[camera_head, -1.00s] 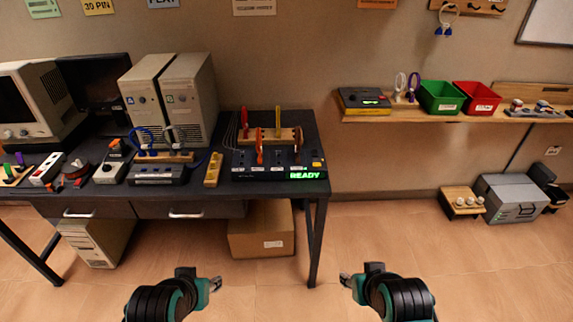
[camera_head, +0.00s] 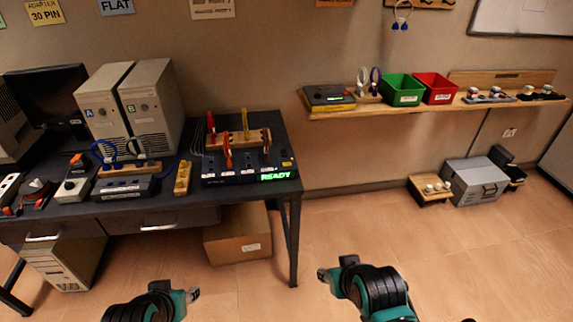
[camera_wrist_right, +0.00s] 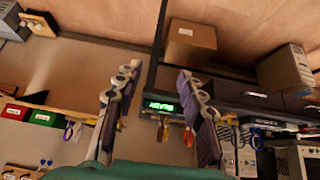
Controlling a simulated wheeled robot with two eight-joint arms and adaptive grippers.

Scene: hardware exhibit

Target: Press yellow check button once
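A dark control panel (camera_head: 235,175) with a lit green READY display (camera_head: 276,176) stands at the right end of the dark table. A small yellow button (camera_head: 287,162) shows at the panel's right end, above the display. The display also shows in the right wrist view (camera_wrist_right: 162,106), between the fingers, with the button not clear there. My right gripper (camera_head: 323,274) is in front of the table, low and well apart from the panel. Its fingers are spread and empty in the wrist view (camera_wrist_right: 160,76). My left gripper (camera_head: 193,294) is low in front of the table; its opening is unclear.
A rack with red, orange and yellow-handled tools (camera_head: 238,140) stands at the panel's back. Two computer towers (camera_head: 150,105) and other devices fill the table's left. A cardboard box (camera_head: 237,236) is underneath. A wall shelf (camera_head: 400,108) holds green and red bins.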

